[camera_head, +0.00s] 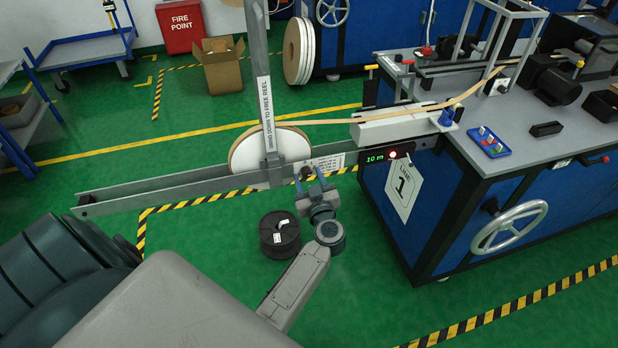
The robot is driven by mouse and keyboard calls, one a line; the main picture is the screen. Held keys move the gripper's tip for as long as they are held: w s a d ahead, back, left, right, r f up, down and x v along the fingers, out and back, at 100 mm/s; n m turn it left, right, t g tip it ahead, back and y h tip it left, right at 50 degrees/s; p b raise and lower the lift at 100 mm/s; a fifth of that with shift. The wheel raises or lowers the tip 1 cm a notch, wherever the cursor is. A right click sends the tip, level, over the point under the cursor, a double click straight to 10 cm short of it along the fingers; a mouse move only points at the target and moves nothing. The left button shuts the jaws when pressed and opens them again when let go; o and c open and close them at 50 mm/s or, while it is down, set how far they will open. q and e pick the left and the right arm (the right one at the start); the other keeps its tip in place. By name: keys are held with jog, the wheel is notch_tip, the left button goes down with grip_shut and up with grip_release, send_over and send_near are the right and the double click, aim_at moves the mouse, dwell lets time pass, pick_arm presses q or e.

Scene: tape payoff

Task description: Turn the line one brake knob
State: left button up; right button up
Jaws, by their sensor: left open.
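The line one payoff carries a white reel (244,151) of tape on its grey beam (150,190), behind an upright post. No knob is clearly marked as the brake; any brake knob at the reel's hub is hidden by the post or too small to tell. A blue knob-like part (447,117) stands at the right end of the white box (395,128) by the bench. My left gripper (311,179) is open, just in front of the beam, right of the reel and below a small white label. No contact is clear. My right gripper is not in view.
A hanging "Line 1" tag (403,188) and a green "10 m" display (376,157) are on the blue bench's corner. A handwheel (509,227) juts from its front. A black spool (280,234) lies on the green floor below my gripper.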

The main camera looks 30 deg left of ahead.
pick_arm(q)
jog(key=c, duration=1)
jog(key=shift+s+r+n+p, duration=0.1)
jog(key=shift+r+n+p, duration=0.05)
jog(key=shift+n+p, duration=0.5)
jog(key=n+p, duration=0.1)
jog(key=n, duration=0.6)
jog(key=shift+f, duration=0.2)
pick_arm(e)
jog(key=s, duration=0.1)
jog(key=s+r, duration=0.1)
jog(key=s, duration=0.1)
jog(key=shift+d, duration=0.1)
pick_arm(q)
jog(key=shift+n+p, duration=0.3)
jog(key=shift+n, duration=0.05)
jog(key=o, duration=1)
